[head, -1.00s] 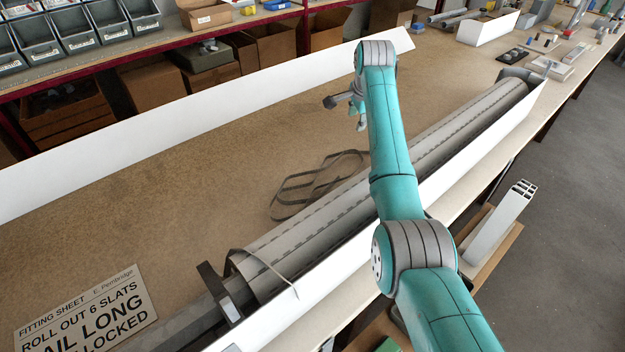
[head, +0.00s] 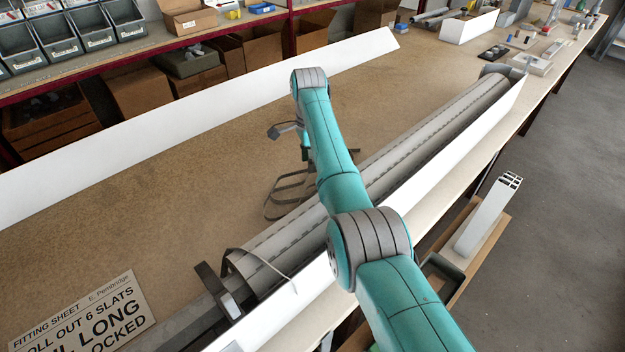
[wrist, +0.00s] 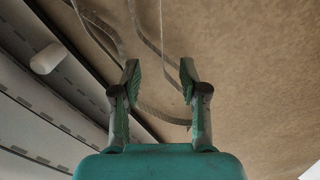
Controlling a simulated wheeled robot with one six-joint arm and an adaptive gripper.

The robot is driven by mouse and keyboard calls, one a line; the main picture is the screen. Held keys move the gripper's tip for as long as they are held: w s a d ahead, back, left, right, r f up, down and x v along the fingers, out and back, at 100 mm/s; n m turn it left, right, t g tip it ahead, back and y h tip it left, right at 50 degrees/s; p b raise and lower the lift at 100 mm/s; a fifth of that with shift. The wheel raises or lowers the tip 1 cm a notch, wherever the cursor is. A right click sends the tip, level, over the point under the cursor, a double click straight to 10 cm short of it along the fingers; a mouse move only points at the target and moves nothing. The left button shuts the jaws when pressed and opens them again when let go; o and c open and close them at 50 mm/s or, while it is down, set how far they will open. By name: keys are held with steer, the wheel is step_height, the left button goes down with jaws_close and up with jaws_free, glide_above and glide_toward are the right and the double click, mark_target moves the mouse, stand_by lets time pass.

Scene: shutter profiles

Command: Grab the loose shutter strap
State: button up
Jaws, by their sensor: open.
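The loose grey strap (head: 290,186) lies in flat loops on the brown bench top, beside the long grey shutter roll (head: 400,140). In the wrist view the strap (wrist: 162,115) curves across below the fingertips and runs up past them. My gripper (wrist: 160,68) is open and empty, with strands of strap in view between and behind its fingers. In the head view my gripper is over the far part of the loops, and my arm hides its fingertips and some of the strap. I cannot tell how high the fingers are above the bench.
A white board (head: 200,120) stands along the bench's far side, and another white rail (head: 430,180) runs along the near side of the roll. A thin band (head: 265,262) crosses the roll's left end. A printed sign (head: 85,318) lies at lower left. The bench left of the strap is clear.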

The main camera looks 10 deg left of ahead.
step_height(320, 180, down, 4)
steer(key=shift+w+f, duration=0.1)
steer(key=shift+w, duration=0.05)
jaws_close()
stand_by(0.4)
